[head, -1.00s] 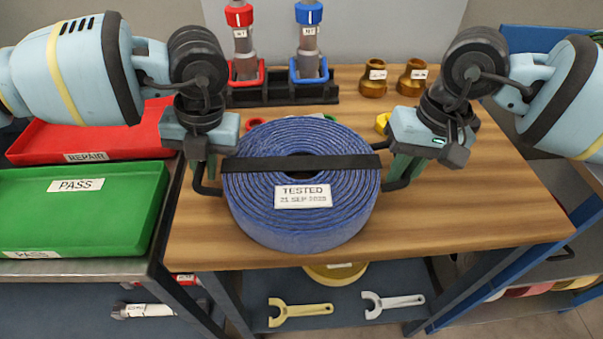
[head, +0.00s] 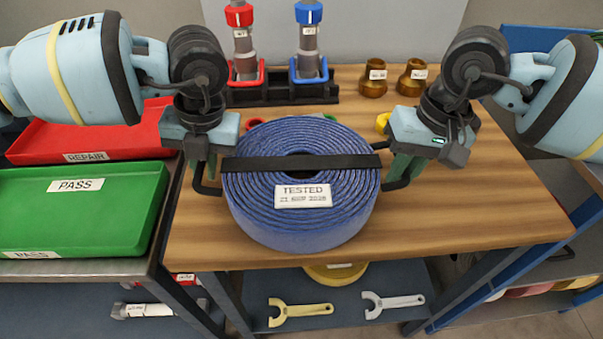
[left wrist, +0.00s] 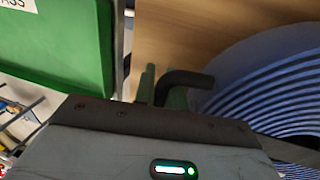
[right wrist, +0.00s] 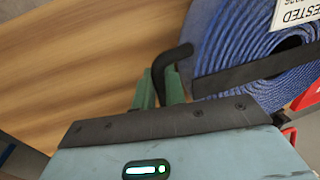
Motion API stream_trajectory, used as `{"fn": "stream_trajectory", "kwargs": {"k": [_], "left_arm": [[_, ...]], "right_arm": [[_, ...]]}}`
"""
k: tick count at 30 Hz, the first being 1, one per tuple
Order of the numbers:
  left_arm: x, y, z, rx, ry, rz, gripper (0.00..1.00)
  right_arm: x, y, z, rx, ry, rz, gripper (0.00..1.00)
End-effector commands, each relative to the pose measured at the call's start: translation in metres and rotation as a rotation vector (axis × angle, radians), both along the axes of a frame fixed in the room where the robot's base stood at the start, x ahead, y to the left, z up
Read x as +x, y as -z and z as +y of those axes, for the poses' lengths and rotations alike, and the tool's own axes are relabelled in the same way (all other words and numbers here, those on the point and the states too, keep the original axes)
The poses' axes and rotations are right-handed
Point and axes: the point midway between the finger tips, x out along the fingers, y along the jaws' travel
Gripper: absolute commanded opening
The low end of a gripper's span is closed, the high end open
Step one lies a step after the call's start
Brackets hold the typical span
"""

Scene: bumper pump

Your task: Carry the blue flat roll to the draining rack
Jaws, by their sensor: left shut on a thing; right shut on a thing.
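The blue flat roll (head: 300,225) is a large coiled hose with a black strap (head: 345,162) across it and a white TESTED label. It is at the middle of the wooden bench in the head view; whether it touches the top cannot be told. My left gripper (head: 200,178) is shut on the black handle (left wrist: 186,78) at the roll's left side. My right gripper (head: 403,172) is shut on the black handle (right wrist: 172,62) at its right side. The roll also shows in the left wrist view (left wrist: 255,75) and right wrist view (right wrist: 235,55). I cannot identify a draining rack.
A green PASS tray (head: 120,205) and red REPAIR tray (head: 95,138) stand left of the bench (head: 480,210). Red and blue nozzles (head: 307,40) stand in a black holder behind the roll. Brass fittings (head: 373,82) stand behind right. Spanners (head: 300,310) lie on the lower shelf.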

Motion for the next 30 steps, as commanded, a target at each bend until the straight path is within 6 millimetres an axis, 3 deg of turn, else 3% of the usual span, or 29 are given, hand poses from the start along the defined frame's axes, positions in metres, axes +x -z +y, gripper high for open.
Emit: {"fn": "stream_trajectory", "kwargs": {"k": [8,24,30], "left_arm": [[0.001,-0.013,0.001,0.001,-0.003,-0.013,0.00],[0.002,-0.080,0.001,0.000,-0.003,-0.073,0.00],[0.002,-0.091,0.001,0.001,-0.003,-0.084,0.00]], "right_arm": [[0.001,-0.013,-0.001,0.000,0.002,-0.012,0.00],[0.001,-0.080,-0.001,-0.001,0.002,-0.073,0.00],[0.001,-0.091,-0.001,-0.001,0.002,-0.083,0.00]]}}
